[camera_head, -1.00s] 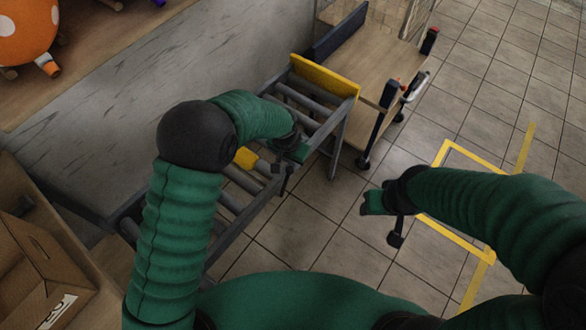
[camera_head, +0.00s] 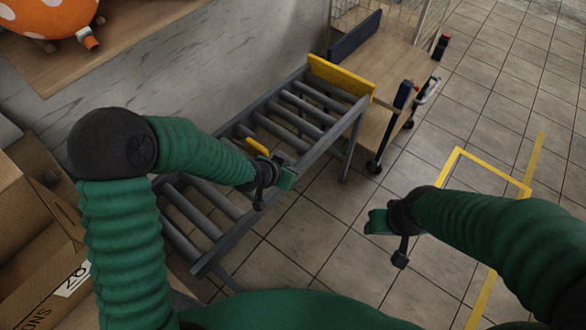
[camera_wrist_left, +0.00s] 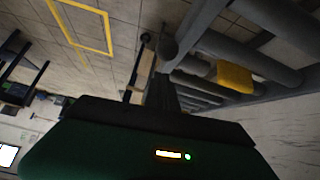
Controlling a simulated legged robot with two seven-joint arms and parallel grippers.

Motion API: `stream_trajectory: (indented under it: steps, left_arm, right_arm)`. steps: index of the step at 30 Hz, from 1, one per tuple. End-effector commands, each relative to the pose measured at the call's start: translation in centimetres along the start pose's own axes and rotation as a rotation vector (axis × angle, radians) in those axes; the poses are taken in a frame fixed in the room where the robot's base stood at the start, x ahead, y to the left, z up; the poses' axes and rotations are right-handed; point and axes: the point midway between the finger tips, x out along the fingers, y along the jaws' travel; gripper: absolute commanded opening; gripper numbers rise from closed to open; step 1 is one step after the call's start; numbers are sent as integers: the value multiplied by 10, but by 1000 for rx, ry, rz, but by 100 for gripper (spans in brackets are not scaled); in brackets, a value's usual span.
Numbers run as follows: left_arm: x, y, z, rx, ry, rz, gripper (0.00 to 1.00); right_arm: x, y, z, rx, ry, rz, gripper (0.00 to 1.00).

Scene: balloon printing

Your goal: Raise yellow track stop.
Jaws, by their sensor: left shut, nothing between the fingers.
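Two yellow parts sit on the roller track (camera_head: 335,135). A small yellow block (camera_head: 257,146) lies low among the rollers, partly behind my left arm; it also shows in the left wrist view (camera_wrist_left: 235,77). A yellow plate (camera_head: 340,77) stands across the track's far end. My left gripper (camera_head: 281,177) is shut and empty, over the track's right side, just nearer than the block and apart from it in the picture. My right gripper (camera_head: 380,222) hangs over the floor right of the track; its fingers are too unclear to read.
A wooden-decked cart (camera_head: 395,70) stands beyond the track's far end. Cardboard boxes (camera_head: 40,225) are at the lower left. A grey wall panel (camera_head: 200,75) runs along the track's left. Tiled floor (camera_head: 330,250) is open to the right, with yellow tape (camera_head: 487,165).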

Motion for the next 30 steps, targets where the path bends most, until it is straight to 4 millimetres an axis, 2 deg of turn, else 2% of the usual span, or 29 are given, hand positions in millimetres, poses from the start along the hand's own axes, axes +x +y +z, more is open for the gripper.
stream_trajectory:
  steps: [15,30]
  left_arm:
    - [-10,-4,41,-4,-16,1,0]
    - [-10,-8,48,-11,-20,0,0]
  right_arm:
    - [-3,0,-1,0,0,0,52]
    - [-2,0,0,0,0,0,52]
